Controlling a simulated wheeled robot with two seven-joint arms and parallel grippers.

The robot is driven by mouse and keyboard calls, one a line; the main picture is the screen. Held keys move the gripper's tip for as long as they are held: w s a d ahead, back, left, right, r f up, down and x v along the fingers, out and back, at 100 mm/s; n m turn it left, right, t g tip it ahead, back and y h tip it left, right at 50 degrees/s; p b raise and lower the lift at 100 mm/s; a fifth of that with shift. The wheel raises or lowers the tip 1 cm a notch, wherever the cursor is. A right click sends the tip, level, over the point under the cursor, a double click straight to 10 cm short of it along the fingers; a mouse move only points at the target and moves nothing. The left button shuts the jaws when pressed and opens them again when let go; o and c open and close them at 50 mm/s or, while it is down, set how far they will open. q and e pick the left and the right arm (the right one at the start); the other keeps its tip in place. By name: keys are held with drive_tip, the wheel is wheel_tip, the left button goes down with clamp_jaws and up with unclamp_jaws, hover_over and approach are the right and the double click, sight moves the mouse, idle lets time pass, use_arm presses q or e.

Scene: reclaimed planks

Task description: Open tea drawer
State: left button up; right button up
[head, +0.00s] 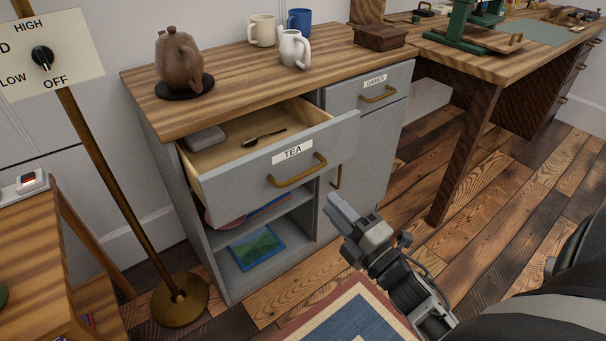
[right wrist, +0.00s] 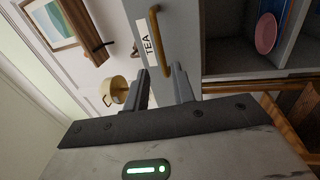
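The tea drawer (head: 270,163) is pulled well out of the grey cabinet, with its inside showing. A spoon (head: 264,138) and a grey item (head: 205,138) lie in it. Its front carries a TEA label (head: 292,152) and a brass handle (head: 297,172). My right gripper (head: 341,208) is below and to the right of the handle, apart from it. In the right wrist view its two fingers (right wrist: 160,88) are spread with nothing between them, and the handle (right wrist: 161,40) shows beyond the fingertips. My left gripper is not in view.
The GAMES drawer (head: 372,88) beside it is shut. A teapot (head: 179,62), mugs (head: 294,49) and a wooden box (head: 380,37) stand on the cabinet top. A brass stand (head: 178,298) is at the left, a desk (head: 500,60) at the right. Floor shows between cabinet and desk.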

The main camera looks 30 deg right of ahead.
sight(304, 175)
drive_tip(key=x, duration=1)
drive_tip(key=shift+w, duration=0.1)
clamp_jaws()
